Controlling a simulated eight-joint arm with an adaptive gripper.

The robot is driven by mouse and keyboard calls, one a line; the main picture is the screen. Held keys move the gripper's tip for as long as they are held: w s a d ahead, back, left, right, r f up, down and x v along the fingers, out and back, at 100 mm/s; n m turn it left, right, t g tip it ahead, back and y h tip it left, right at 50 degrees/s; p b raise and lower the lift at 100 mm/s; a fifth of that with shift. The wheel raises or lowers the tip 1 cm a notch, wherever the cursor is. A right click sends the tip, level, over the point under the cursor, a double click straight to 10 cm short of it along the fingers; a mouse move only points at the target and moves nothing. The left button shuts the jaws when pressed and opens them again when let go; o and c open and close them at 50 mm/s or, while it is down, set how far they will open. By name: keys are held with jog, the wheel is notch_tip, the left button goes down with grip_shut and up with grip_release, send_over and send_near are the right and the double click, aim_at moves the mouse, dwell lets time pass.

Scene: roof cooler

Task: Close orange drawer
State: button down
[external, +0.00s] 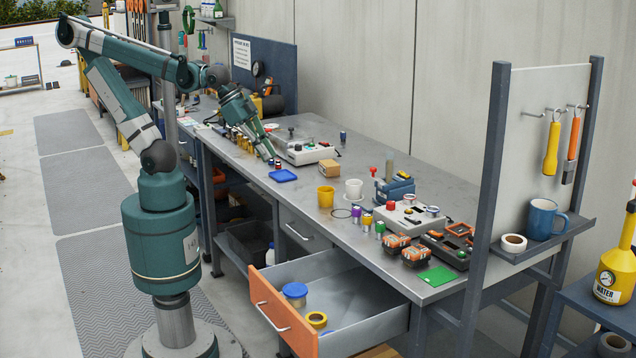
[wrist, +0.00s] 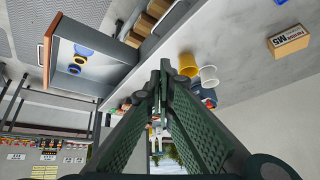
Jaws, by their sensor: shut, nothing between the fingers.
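The orange drawer (external: 283,322) is pulled well out from under the workbench at the front, with a pale handle on its orange face. Inside it lie a blue-lidded round container (external: 294,291) and a yellow roll (external: 316,320). In the wrist view the open drawer (wrist: 92,62) shows at the upper left. My gripper (external: 272,160) is shut and empty, above the bench top near a blue tray, well away from the drawer. In the wrist view my gripper (wrist: 165,66) has its fingertips together.
A closed grey drawer (external: 298,232) is beside the open one. Floor in front of the bench is clear.

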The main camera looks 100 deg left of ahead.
jog(key=w+d+r+m+g+p, duration=0.1)
jog(key=w+d+r+m+g, duration=0.1)
jog(key=w+d+m, duration=0.9)
jog(key=w+d+f+m, duration=0.1)
jog(key=w+d, duration=0.2)
jog(key=d, duration=0.3)
jog(key=w+d+f+m+g+p, duration=0.1)
jog(key=w+d, duration=0.1)
jog(key=d, duration=0.4)
jog(key=w+d+f+m, duration=0.1)
jog(key=w+d, duration=0.2)
jog(key=d, duration=0.3)
jog(key=s+d+f+m+y+p, duration=0.1)
jog(key=d+f+m, duration=0.4)
jog(key=d+f, duration=0.4)
jog(key=s+d+f+m+y+p, duration=0.1)
jog(key=d+f+m, duration=0.5)
jog(key=d, duration=1.7)
notch_tip(320, 180, down, 4)
jog(key=shift+s+d+f+y, duration=0.2)
jog(key=shift+s+d+y, duration=0.05)
jog(key=shift+y, duration=0.45)
jog(key=shift+f, duration=0.1)
